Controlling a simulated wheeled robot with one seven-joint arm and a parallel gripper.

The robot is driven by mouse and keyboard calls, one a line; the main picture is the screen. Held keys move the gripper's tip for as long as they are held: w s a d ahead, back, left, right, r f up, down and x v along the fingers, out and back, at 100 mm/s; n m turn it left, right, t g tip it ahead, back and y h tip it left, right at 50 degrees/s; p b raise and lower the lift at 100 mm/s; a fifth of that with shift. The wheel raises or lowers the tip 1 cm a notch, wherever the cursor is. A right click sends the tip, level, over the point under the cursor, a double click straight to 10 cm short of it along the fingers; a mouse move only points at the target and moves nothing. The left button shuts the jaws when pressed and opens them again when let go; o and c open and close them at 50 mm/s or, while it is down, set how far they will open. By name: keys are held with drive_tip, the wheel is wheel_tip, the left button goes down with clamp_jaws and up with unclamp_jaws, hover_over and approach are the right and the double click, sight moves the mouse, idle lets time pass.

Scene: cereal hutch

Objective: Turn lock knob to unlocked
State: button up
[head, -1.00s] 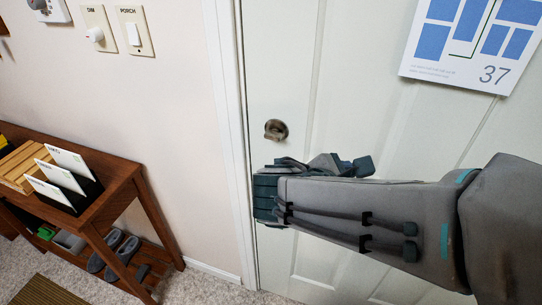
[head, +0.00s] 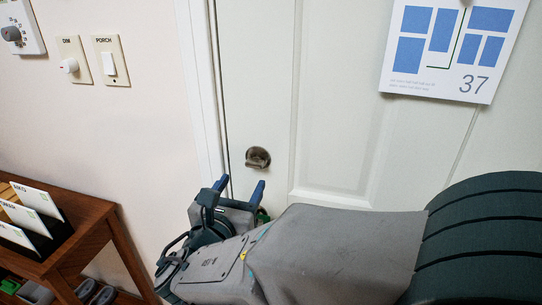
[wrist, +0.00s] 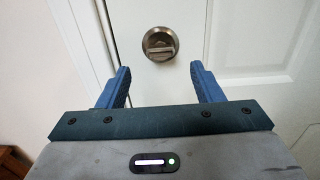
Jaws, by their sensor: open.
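The lock knob (head: 257,158) is a round metal thumb-turn on the white door (head: 340,130), close to the door's left edge. In the wrist view the lock knob (wrist: 160,43) shows a horizontal bar across its lower half and sits ahead of the fingers, near the middle. My gripper (head: 240,187) is just below the knob in the head view. In the wrist view my gripper (wrist: 160,85) has its two blue fingers spread wide, with nothing between them. The fingers are apart from the knob.
A dimmer plate (head: 74,60) and a porch switch (head: 112,60) are on the wall left of the door frame (head: 203,90). A poster marked 37 (head: 450,50) hangs on the door. A wooden shelf (head: 85,235) with upright cards stands at lower left.

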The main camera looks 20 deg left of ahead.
sight(253, 165)
drive_tip(key=w, duration=0.6)
drive_tip(key=shift+w, duration=0.4)
drive_tip(key=c, duration=1)
